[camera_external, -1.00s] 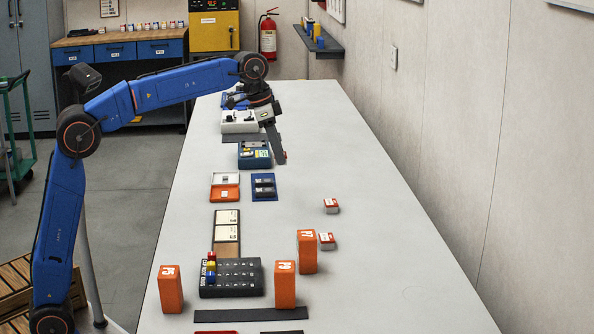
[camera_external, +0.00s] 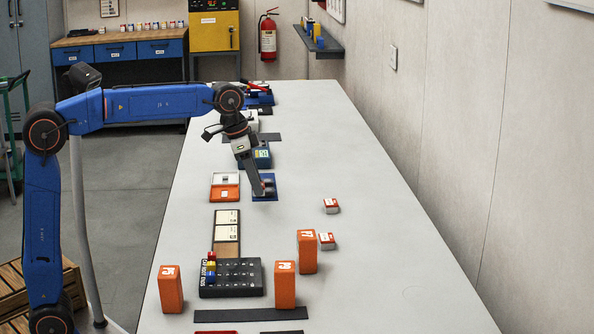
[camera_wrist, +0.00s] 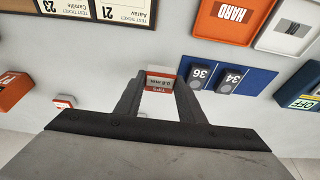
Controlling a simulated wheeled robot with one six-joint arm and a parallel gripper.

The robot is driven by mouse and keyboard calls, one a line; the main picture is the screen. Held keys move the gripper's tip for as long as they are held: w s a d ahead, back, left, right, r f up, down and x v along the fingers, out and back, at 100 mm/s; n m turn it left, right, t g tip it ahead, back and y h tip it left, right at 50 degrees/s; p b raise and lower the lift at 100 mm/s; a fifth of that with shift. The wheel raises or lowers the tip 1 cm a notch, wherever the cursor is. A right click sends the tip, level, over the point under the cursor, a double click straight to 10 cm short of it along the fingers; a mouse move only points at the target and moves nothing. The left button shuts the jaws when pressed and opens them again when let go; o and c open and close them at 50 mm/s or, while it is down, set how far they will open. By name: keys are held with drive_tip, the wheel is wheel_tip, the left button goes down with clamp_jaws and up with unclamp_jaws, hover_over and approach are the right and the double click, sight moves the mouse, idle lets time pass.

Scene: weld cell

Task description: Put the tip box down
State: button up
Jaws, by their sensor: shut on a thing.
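The tip box (camera_wrist: 160,80) is a small white box with a red band, and it shows between my fingers in the wrist view. My gripper (camera_wrist: 159,92) is shut on it. In the outside view my gripper (camera_external: 266,190) points down over the blue mat (camera_external: 264,199) and hides part of it and most of the box. In the wrist view the box appears just left of the blue mat (camera_wrist: 262,82), which bears dark pieces marked 36 and 34. I cannot tell how high the box is above the table.
Two similar red-and-white boxes (camera_external: 330,206) (camera_external: 326,241) stand on the table to the right. Nearer are orange boxes (camera_external: 307,252) and a black rack (camera_external: 231,290). An orange-and-white tray (camera_external: 225,193) lies left of the mat.

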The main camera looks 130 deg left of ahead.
drive_tip(key=shift+f, duration=2.05)
drive_tip(key=o, duration=1.1)
drive_tip(key=shift+f, duration=0.15)
drive_tip(key=v, duration=1.2)
